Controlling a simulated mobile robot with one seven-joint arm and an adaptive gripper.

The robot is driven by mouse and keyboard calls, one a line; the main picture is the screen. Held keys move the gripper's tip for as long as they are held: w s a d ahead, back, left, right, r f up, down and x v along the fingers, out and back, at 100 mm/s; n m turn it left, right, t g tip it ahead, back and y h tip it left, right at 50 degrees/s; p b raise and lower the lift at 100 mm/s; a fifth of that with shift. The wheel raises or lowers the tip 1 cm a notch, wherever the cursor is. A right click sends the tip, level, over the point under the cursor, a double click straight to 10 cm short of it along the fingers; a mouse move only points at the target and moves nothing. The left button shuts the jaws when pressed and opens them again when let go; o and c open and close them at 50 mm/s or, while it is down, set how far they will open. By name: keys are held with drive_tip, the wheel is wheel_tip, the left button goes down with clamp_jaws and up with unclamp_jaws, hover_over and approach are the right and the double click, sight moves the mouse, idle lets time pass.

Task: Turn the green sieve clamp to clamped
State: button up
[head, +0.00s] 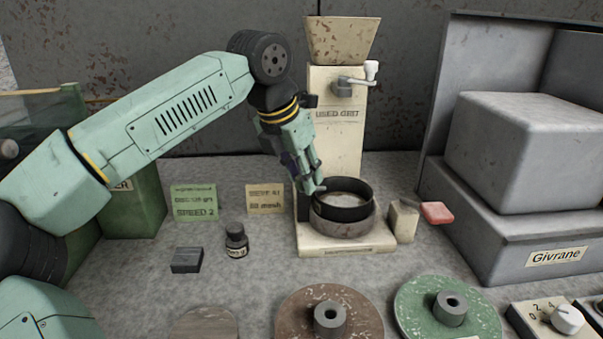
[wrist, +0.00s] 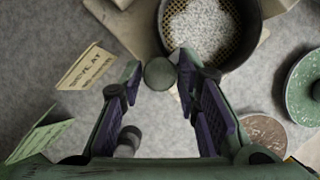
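A round, dull grey-green knob (wrist: 160,73), which looks like the green sieve clamp, sits beside the sieve's rim in the wrist view. My gripper (wrist: 160,68) is open, with one fingertip on each side of the knob; I cannot tell if either touches it. The black round sieve (wrist: 208,62) holds pale grit over a mesh. In the head view my gripper (head: 312,188) reaches down at the left edge of the sieve (head: 345,205), and the knob is hidden there.
A red tab (head: 437,212) sticks out beside a beige block (head: 403,220) right of the sieve. The used-grit hopper (head: 342,40) stands behind. Brown (head: 300,302) and green (head: 420,308) discs are in front.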

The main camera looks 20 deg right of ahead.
drive_tip(key=o, duration=0.3)
drive_tip(key=v, duration=1.2)
